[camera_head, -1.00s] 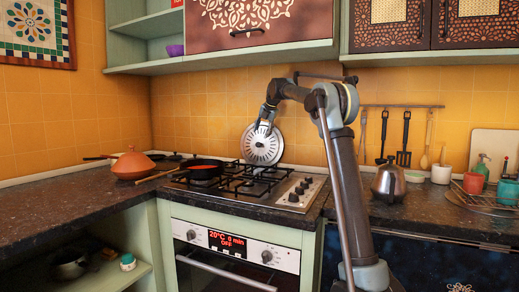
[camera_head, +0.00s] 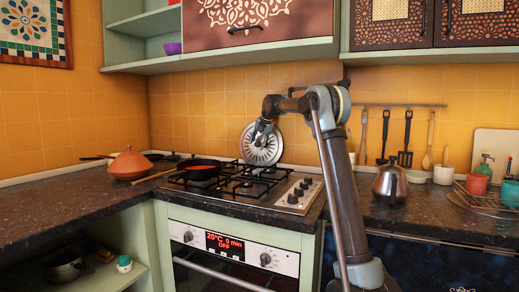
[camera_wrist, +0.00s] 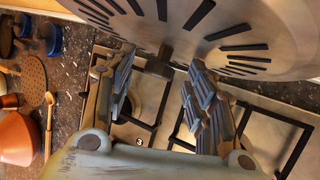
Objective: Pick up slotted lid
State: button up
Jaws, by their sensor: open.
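The slotted lid (camera_head: 268,152) is a round metal disc with dark radial slots. It stands tilted up behind the hob, close to the yellow tiled wall. In the wrist view the lid (camera_wrist: 255,40) fills the top, with its short dark knob (camera_wrist: 166,52) pointing toward my gripper. My gripper (camera_head: 262,137) is in front of the lid's upper middle and hides part of it. In the wrist view my gripper (camera_wrist: 160,78) is open, with the knob near the gap between its ridged fingers. I cannot tell whether a finger touches the lid.
The gas hob (camera_head: 250,190) lies below the lid. A dark pan (camera_head: 202,170) with a long handle sits on its left side, near an orange tagine (camera_head: 130,164). A kettle (camera_head: 390,183) stands right of my arm. Cabinets (camera_head: 260,25) hang above.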

grip_shut()
jog(key=shift+r, duration=0.1)
